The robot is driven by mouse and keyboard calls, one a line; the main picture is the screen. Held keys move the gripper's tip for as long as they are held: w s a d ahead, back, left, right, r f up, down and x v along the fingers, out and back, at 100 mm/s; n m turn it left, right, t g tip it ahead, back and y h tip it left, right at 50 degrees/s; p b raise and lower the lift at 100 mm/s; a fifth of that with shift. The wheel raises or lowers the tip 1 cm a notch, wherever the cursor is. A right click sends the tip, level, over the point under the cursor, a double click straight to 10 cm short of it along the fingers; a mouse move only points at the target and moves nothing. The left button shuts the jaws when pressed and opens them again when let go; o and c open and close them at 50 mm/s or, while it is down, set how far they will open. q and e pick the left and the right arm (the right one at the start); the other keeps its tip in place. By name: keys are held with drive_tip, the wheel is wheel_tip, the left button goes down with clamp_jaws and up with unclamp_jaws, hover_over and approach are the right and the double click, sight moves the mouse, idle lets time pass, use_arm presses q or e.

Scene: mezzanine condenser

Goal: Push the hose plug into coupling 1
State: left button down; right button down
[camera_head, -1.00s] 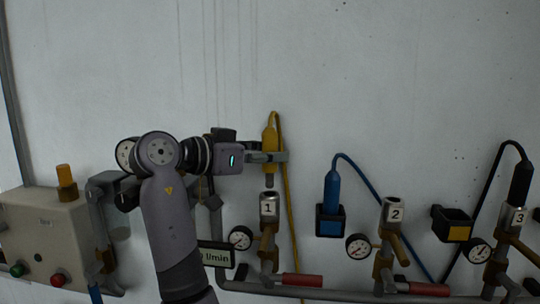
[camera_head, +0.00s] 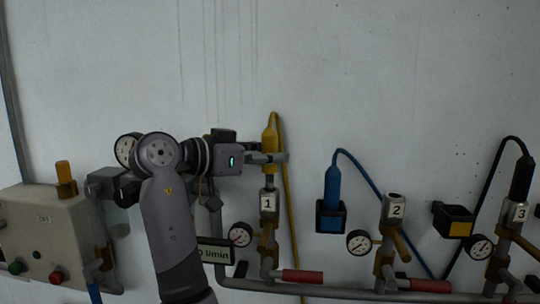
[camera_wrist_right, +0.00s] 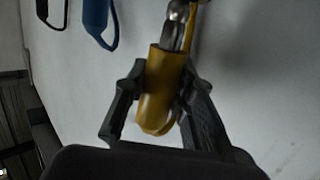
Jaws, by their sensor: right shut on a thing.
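My right gripper (camera_head: 273,157) is shut on the yellow hose plug (camera_head: 269,139), which hangs upright with its metal nose pointing down. Coupling 1 (camera_head: 268,204), a metal socket with a white "1" label, is directly below. The nose meets the coupling's top in the head view; how deep it sits I cannot tell. In the right wrist view, the yellow plug (camera_wrist_right: 160,90) lies between the fingers of the gripper (camera_wrist_right: 160,103), its metal nose pointing to the top of the picture. My left gripper is not in view.
A yellow hose (camera_head: 287,200) loops down behind the plug. A gauge (camera_head: 240,235), a flow display (camera_head: 214,253) and a red handle (camera_head: 302,276) surround coupling 1. A blue plug (camera_head: 332,185) in its holder, coupling 2 (camera_head: 395,207) and coupling 3 (camera_head: 516,213) are to the right.

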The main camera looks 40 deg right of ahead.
sight(266, 172)
drive_tip(key=shift+f+b, duration=1.45)
drive_tip(key=shift+f, duration=0.35)
drive_tip(key=c, duration=1.2)
unclamp_jaws()
drive_tip(key=shift+c, duration=0.2)
drive_tip(key=w+a+r, duration=0.1)
drive_tip(key=a+r, duration=0.1)
drive_tip(key=a, duration=0.9)
drive_tip(key=shift+w+a, duration=0.15)
drive_tip(key=shift+a, duration=0.25)
